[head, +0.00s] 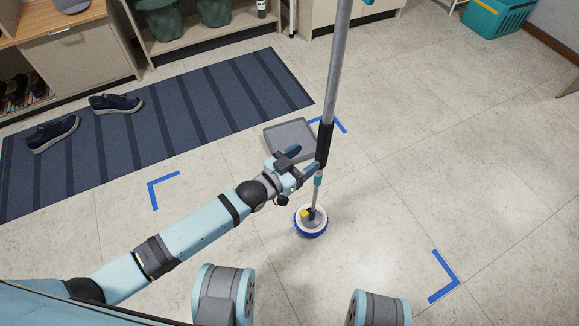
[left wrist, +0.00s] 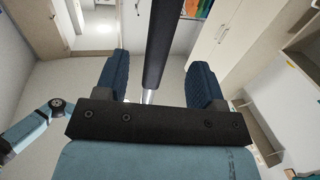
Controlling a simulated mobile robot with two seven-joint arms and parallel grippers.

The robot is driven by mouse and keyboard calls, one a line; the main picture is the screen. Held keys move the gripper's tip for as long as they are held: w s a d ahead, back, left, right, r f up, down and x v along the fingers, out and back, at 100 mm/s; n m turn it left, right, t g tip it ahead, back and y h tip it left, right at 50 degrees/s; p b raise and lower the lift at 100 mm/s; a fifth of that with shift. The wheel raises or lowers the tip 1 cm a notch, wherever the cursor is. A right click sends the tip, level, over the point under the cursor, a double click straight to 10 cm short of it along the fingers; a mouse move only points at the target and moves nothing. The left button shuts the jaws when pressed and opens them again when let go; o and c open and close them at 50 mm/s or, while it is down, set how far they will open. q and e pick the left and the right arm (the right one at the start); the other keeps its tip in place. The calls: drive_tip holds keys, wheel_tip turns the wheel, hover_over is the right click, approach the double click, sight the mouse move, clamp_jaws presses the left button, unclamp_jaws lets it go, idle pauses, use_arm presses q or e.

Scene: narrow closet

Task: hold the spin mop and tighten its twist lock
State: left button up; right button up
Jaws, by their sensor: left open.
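The spin mop (head: 340,70) stands nearly upright on the tiled floor. It has a grey upper pole, a black sleeve (head: 325,143), a teal collar (head: 318,179) below it, and a round blue-and-white head (head: 311,231) with a yellow part. I cannot tell for certain which part is the twist lock. My left gripper (head: 303,163) is open beside the black sleeve. In the left wrist view the sleeve (left wrist: 164,45) rises between the two spread fingers (left wrist: 157,82), with gaps at both sides. My right gripper is not in view.
A grey tray (head: 290,138) lies behind the gripper. A striped blue mat (head: 160,125) with dark shoes (head: 117,103) covers the left floor. Shelving stands at the back, and a teal crate (head: 497,18) at the far right.

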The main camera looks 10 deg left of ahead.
sight(319, 148)
use_arm(q)
drive_tip(key=x, duration=0.8)
clamp_jaws()
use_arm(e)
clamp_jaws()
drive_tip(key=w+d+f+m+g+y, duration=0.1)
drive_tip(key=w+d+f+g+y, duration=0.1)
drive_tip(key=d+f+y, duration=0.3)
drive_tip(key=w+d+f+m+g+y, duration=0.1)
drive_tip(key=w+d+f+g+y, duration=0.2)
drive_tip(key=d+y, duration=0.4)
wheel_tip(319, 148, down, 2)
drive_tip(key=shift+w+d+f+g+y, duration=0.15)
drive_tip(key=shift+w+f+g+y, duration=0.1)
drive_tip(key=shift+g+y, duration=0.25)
